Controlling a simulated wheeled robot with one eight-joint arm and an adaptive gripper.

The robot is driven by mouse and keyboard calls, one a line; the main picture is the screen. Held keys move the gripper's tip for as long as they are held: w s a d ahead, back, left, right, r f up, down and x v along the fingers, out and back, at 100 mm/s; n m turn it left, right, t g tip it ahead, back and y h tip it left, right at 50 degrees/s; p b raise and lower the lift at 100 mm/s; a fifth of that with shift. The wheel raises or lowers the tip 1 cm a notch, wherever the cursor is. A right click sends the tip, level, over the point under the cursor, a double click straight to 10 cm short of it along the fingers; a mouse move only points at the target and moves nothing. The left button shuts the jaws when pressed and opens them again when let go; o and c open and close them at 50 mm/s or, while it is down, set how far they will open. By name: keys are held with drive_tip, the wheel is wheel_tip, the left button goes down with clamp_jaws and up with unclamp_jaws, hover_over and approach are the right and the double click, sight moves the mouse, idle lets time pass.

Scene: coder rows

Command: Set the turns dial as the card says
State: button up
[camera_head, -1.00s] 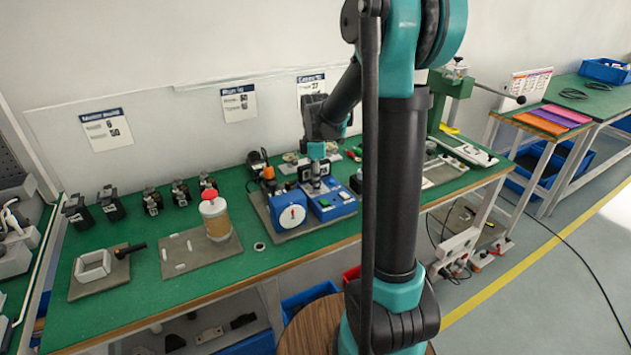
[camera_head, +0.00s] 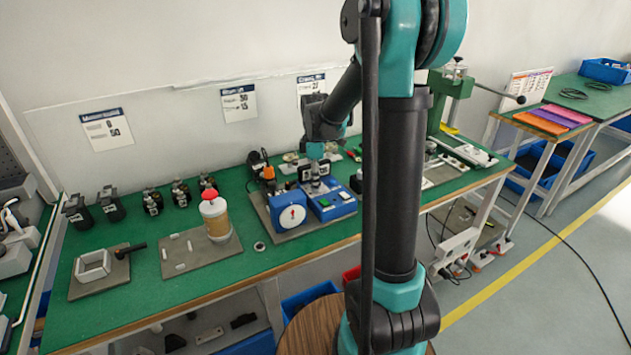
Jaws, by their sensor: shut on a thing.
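My gripper (camera_head: 315,168) points down over the blue machine (camera_head: 333,205) on the green bench. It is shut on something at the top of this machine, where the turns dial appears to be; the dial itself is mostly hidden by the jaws. A blue box with a white round face and red pointer (camera_head: 292,217) stands just left of it. Three cards hang on the wall: a left card (camera_head: 106,128), a middle card (camera_head: 239,103) and a right card (camera_head: 310,84). Their numbers are too small and blurred to read surely.
A tan spool with a red knob (camera_head: 215,216) stands left on a grey plate. Several dark parts (camera_head: 111,204) line the back left. A grey hexagonal frame (camera_head: 93,264) lies front left. A green press (camera_head: 450,98) with a long lever stands right.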

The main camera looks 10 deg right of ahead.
drive_tip(key=m, duration=1.1)
drive_tip(key=shift+m, duration=0.3)
drive_tip(key=m, duration=1)
drive_tip(key=shift+m, duration=0.4)
drive_tip(key=o, duration=0.9)
